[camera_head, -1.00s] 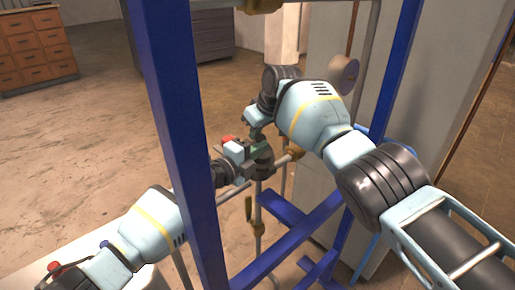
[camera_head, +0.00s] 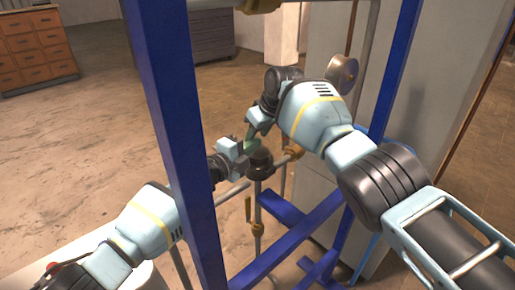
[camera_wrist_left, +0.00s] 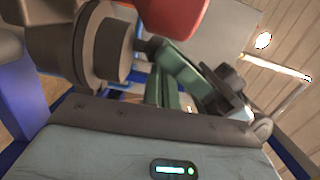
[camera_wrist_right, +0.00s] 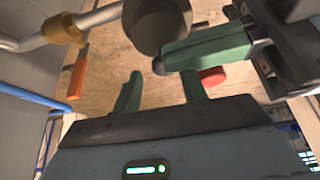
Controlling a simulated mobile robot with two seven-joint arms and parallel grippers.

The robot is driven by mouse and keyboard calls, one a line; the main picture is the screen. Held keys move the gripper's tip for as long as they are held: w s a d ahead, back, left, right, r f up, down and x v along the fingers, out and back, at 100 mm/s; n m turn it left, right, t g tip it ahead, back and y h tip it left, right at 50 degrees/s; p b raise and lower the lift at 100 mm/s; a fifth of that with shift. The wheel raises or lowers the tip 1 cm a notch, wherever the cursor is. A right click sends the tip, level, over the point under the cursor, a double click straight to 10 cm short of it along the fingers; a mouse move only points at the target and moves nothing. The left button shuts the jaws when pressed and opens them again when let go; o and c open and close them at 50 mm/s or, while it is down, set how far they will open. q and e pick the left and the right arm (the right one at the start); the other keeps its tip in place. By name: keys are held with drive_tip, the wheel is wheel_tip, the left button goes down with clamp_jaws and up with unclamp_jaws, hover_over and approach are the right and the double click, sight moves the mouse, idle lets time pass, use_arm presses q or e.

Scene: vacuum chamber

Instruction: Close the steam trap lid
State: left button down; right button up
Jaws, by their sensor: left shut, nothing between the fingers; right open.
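The steam trap (camera_head: 260,165) is a dark round body on the pipework inside the blue frame. It also shows as a dark cylinder in the left wrist view (camera_wrist_left: 95,45) and at the top of the right wrist view (camera_wrist_right: 160,25). I cannot tell its lid apart or its angle. My left gripper (camera_head: 246,147) is shut and empty beside the trap; its green fingers show in the left wrist view (camera_wrist_left: 160,78). In the right wrist view they reach close to the dark cylinder; contact is unclear. My right gripper (camera_wrist_right: 162,85) is open and empty, just above the left one.
A blue post (camera_head: 180,130) stands close to my left arm. Pipes with brass fittings (camera_head: 295,152) run around the trap. An orange handle (camera_wrist_right: 78,72) hangs by a pipe. A red part (camera_wrist_left: 175,15) is close above the left fingers. A grey panel (camera_head: 345,110) stands behind.

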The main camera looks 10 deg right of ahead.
use_arm(q)
drive_tip(key=shift+s+d+f, duration=0.15)
drive_tip(key=shift+s+d, duration=0.1)
drive_tip(key=shift+d, duration=0.1)
use_arm(e)
drive_tip(key=shift+a+r, duration=0.25)
drive_tip(key=shift+a, duration=0.45)
use_arm(q)
drive_tip(key=shift+a, duration=0.1)
use_arm(e)
drive_tip(key=shift+d, duration=0.15)
use_arm(q)
drive_tip(key=shift+w, duration=0.1)
use_arm(e)
drive_tip(key=shift+d+r, duration=0.15)
drive_tip(key=v, duration=1.1)
drive_tip(key=shift+s+r, duration=0.15)
drive_tip(key=shift+r, duration=0.15)
